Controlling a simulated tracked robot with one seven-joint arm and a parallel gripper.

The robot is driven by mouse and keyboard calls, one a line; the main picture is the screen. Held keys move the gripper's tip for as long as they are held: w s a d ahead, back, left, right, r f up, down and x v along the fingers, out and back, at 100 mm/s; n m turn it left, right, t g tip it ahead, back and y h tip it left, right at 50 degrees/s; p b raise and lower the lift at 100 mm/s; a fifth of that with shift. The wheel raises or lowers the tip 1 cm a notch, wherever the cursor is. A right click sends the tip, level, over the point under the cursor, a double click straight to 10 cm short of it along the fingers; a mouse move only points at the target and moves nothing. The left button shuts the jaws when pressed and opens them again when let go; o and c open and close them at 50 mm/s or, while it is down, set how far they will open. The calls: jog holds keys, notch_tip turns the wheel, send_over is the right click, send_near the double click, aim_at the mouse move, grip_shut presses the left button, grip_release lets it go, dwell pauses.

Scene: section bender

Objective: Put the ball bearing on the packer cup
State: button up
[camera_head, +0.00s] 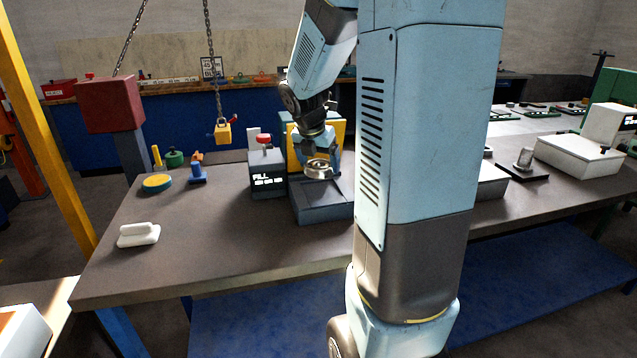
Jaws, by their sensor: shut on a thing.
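The bearing is roughly level, above the machine's low dark base (322,205). I cannot make out the packer cup apart from the bearing; it seems hidden under or behind it. Whether the bearing touches what is below cannot be told. My own arm covers the right side of the machine.
A yellow block (223,134) hangs on a chain behind. A red box on a post (108,104) stands at the back left.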

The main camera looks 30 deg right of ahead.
jog(key=w+d+f, duration=0.1)
jog(key=f, duration=0.1)
jog(key=w+f, duration=0.1)
jog(key=w+d+f, duration=0.1)
jog(key=f, duration=0.1)
jog(key=shift+w+d+f, duration=0.3)
jog(key=shift+w+f, duration=0.05)
jog(key=shift+w, duration=0.05)
jog(key=shift+f, duration=1.45)
jog(key=o, duration=1.3)
jog(key=shift+o, duration=0.2)
